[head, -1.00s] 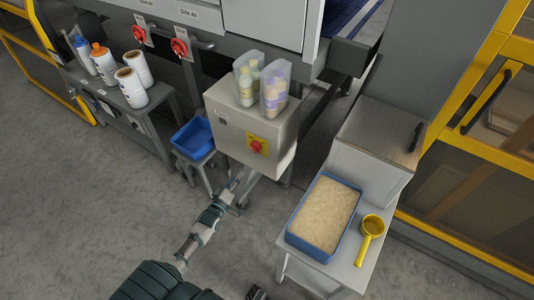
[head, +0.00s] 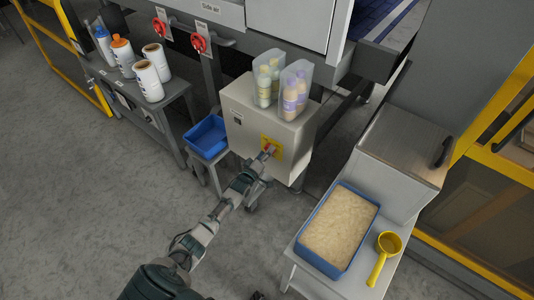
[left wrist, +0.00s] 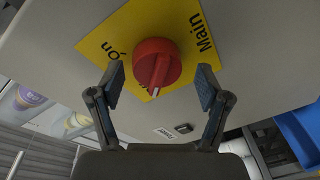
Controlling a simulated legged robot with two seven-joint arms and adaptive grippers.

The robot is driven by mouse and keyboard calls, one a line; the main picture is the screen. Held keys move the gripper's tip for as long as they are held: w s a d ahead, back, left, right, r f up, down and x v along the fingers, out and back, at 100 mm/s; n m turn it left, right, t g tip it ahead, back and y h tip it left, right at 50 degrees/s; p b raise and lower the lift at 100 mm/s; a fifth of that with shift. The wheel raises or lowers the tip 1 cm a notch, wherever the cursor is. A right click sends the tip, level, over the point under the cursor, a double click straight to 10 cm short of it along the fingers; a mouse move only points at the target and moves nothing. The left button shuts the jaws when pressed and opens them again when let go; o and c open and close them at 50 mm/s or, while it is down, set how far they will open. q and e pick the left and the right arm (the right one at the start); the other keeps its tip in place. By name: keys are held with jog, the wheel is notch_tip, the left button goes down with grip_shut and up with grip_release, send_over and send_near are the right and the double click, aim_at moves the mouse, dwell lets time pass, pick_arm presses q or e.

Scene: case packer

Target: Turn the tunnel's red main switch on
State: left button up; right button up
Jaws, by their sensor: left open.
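The red main switch (left wrist: 157,62) is a round knob on a yellow plate (left wrist: 124,35) lettered "Main". A white mark on the knob points toward the bottom of the left wrist view. The plate (head: 278,147) also shows in the head view, on the front of a beige box (head: 246,139); there the knob is mostly hidden by my gripper. My left gripper (left wrist: 160,84) is open, with one finger on each side of the knob; the left wrist view shows gaps between fingers and knob. A small dark part at the head view's bottom edge may be my right gripper (head: 257,296).
Two clear holders with bottles (head: 293,88) stand on the box. A blue bin (head: 206,137) is on a stand at its left. At right, a table holds a blue tray (head: 309,258) of granules and a yellow scoop (head: 383,259). Two other red switches (head: 199,42) are behind.

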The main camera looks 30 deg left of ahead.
pick_arm(q)
jog(key=shift+a, duration=0.15)
jog(key=c, duration=0.4)
jog(key=shift+d, duration=0.35)
jog(key=c, duration=0.8)
jog(key=shift+o, duration=0.2)
pick_arm(e)
jog(key=shift+d, duration=0.15)
